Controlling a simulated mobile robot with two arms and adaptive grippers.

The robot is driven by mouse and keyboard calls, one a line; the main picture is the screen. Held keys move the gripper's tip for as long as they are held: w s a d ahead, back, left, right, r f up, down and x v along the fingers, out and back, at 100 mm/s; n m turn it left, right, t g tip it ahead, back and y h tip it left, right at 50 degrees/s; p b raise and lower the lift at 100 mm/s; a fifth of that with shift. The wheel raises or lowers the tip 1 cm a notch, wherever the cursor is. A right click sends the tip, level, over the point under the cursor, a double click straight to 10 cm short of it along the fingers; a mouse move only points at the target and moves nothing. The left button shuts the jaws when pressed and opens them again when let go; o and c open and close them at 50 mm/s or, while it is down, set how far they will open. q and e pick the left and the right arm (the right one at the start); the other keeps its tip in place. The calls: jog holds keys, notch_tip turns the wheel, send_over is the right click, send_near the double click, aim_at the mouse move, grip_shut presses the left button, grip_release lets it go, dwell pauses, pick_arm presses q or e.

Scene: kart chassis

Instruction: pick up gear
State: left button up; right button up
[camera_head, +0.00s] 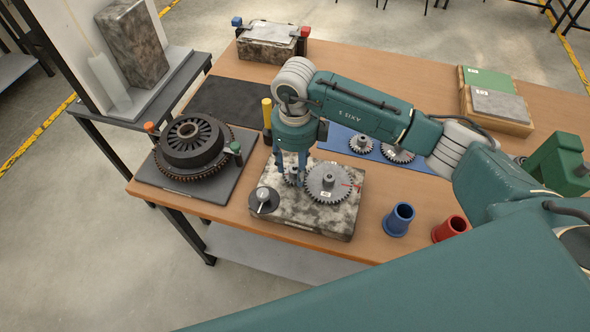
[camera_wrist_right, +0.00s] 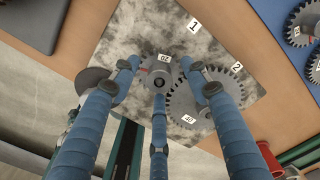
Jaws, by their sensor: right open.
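A small grey gear marked 20 (camera_wrist_right: 157,70) stands on a mottled stone block (camera_head: 328,222). In the head view the small gear (camera_head: 293,178) is partly covered by my fingers. A larger gear marked 40 (camera_head: 328,181) sits right beside it on the block; it also shows in the right wrist view (camera_wrist_right: 183,106). My right gripper (camera_head: 291,170) points down over the small gear, its blue fingers open and spread around it. The wrist view (camera_wrist_right: 160,80) shows three fingers; I cannot tell whether they touch the gear. My left gripper is out of view.
A dial (camera_head: 264,200) sits on the block's left corner. Several more gears (camera_head: 361,144) lie on a blue mat behind. A blue cup (camera_head: 398,219) and red cup (camera_head: 449,229) stand at right. A dark round part (camera_head: 192,145) rests on a plate at left, near a yellow cylinder (camera_head: 267,113).

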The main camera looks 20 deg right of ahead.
jog(key=shift+c, duration=0.5)
jog(key=c, duration=0.9)
grip_shut()
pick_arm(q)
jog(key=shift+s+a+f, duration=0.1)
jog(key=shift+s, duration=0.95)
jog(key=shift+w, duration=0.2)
pick_arm(e)
jog(key=shift+r, duration=0.15)
